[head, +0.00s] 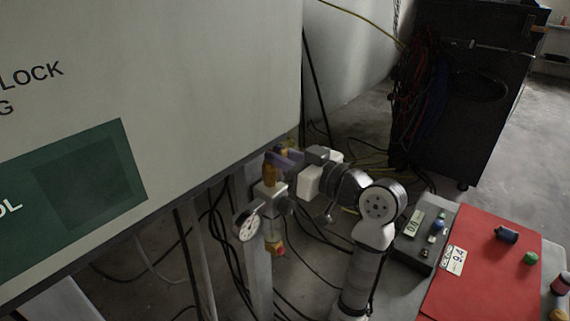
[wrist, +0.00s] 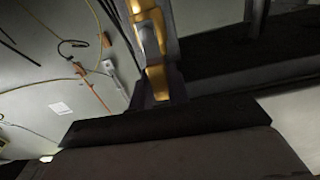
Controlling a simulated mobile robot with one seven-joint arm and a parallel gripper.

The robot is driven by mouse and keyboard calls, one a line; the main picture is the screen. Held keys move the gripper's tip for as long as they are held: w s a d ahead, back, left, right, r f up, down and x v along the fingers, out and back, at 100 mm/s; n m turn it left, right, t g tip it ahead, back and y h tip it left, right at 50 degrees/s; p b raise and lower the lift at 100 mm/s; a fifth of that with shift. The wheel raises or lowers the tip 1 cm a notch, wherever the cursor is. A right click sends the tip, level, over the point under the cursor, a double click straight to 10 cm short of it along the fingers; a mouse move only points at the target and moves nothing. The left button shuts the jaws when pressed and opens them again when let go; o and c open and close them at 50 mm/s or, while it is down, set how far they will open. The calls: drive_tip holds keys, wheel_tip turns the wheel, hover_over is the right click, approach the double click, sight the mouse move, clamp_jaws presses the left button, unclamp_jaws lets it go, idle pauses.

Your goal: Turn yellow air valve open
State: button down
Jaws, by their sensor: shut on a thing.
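My gripper (head: 284,160) is at the air fitting beside the grey cabinet's lower edge, with my arm reaching in from the right. It is shut on the yellow air valve, a small bit of which (head: 286,149) shows behind the fingers in the head view. In the wrist view a yellow handle (wrist: 157,80) with a grey metal part over it stands at the top centre, just beyond the dark jaws. The fingers hide most of the valve in the head view, so I cannot tell its exact angle.
An air regulator with an orange-yellow knob (head: 269,173) and a round gauge (head: 247,225) hangs just left of my gripper. The large grey cabinet (head: 190,80) fills the left. A red-topped control console (head: 485,260) stands right of my arm. Cables lie on the floor behind.

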drive_tip(key=shift+s+a+n, duration=0.1)
drive_tip(key=shift+s+n, duration=0.05)
drive_tip(key=shift+n, duration=0.15)
idle(0.4)
drive_tip(key=c, duration=1.3)
unclamp_jaws()
drive_tip(key=shift+c, duration=0.2)
drive_tip(key=v, duration=1.3)
drive_tip(key=shift+s+d+b, duration=0.25)
drive_tip(key=shift+d+b, duration=0.1)
